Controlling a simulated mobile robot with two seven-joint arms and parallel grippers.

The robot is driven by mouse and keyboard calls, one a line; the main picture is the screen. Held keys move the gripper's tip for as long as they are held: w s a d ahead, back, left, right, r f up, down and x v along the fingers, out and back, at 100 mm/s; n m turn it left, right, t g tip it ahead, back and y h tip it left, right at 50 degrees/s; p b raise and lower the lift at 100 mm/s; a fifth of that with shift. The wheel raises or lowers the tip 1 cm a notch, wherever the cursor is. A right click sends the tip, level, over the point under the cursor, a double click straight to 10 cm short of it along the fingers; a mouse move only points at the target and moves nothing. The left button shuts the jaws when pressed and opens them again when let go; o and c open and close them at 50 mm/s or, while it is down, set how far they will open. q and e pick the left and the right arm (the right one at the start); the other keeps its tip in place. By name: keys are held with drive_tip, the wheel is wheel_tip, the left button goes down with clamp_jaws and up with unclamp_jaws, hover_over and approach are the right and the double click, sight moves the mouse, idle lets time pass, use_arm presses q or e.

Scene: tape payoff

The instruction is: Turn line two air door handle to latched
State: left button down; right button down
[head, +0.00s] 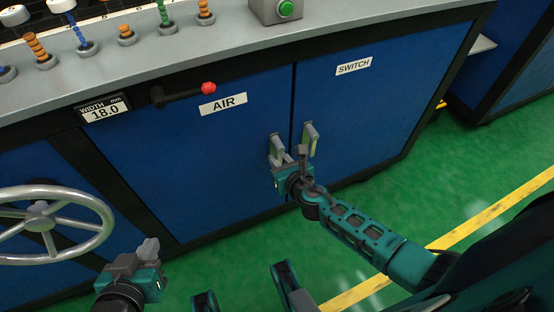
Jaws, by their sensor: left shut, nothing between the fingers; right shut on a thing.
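The AIR door (205,170) is the blue left-hand door with a white AIR label (223,104). Its grey handle (275,142) is at the door's right edge, looks roughly upright, and is partly hidden by my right gripper. My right gripper (279,160) is shut on this handle, its arm reaching in from the lower right. My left gripper (149,248) is shut and empty, low in front of the cabinet, apart from the door and near the handwheel. Whether the latch is engaged cannot be told.
The SWITCH door's handle (311,138) stands close to the right of my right gripper. A lever with a red knob (208,88) sticks out above the AIR door. A grey handwheel (42,224) is at the left. Green floor (400,190) is open at the right.

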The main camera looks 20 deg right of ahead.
use_arm(q)
drive_tip(key=shift+a+r, duration=0.1)
use_arm(e)
drive_tip(key=shift+d+h, duration=0.2)
drive_tip(key=shift+h, duration=0.1)
drive_tip(key=c, duration=1.1)
unclamp_jaws()
use_arm(q)
drive_tip(key=shift+r, duration=0.1)
use_arm(e)
drive_tip(key=shift+s+r, duration=0.2)
drive_tip(key=shift+s, duration=0.05)
use_arm(q)
drive_tip(key=p, duration=0.1)
drive_tip(key=a+r+p, duration=0.1)
drive_tip(key=p, duration=0.1)
drive_tip(key=shift+s+r, duration=0.25)
use_arm(e)
drive_tip(key=v, duration=1.2)
drive_tip(key=shift+s, duration=0.15)
